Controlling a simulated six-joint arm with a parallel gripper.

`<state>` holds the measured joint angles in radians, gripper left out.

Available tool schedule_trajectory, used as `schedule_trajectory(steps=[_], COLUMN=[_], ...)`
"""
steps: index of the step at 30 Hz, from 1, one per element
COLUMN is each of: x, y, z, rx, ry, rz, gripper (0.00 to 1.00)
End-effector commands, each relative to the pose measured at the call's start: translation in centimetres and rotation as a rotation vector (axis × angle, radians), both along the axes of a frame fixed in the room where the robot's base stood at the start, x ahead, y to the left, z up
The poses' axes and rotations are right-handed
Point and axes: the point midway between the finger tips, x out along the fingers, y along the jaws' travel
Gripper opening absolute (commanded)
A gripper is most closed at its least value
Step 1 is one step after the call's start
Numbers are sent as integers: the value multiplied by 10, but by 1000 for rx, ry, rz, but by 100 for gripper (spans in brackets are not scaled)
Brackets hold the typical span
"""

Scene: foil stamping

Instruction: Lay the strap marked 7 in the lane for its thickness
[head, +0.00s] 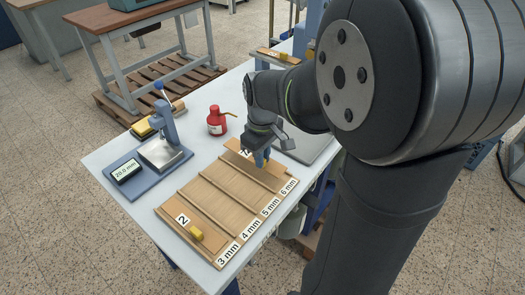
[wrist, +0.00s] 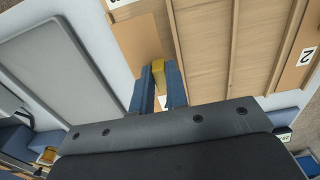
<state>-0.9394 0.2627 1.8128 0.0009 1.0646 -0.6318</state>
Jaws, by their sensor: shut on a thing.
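The lane board (head: 232,190) lies on the white table, with front labels 3 mm, 4 mm, 5 mm and 6 mm from left to right. My gripper (head: 263,160) is at the far right of the board. In the wrist view it (wrist: 158,90) is shut on a yellow block (wrist: 158,72) on a tan strap (wrist: 138,40). The strap's label is cut off there and mostly hidden in the head view, so I cannot read it surely. The strap is along the 6 mm lane; I cannot tell whether it touches the bottom. A strap marked 2 (head: 197,222) lies in the 3 mm lane.
A blue thickness gauge (head: 168,132) with a 20.0 mm display (head: 126,171) stands left of the board. A red can (head: 216,122) stands behind the board. A grey flat tray (wrist: 60,75) lies beyond the 6 mm side. The 4 mm and 5 mm lanes look empty.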

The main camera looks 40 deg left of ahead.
Motion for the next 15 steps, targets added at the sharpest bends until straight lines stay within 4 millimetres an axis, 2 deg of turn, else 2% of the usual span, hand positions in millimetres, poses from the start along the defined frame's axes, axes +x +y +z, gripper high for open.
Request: schedule_trajectory(steps=[15], x=[0], y=[0], z=[-33], rx=[-1], ry=[1], rz=[0], gripper=[0])
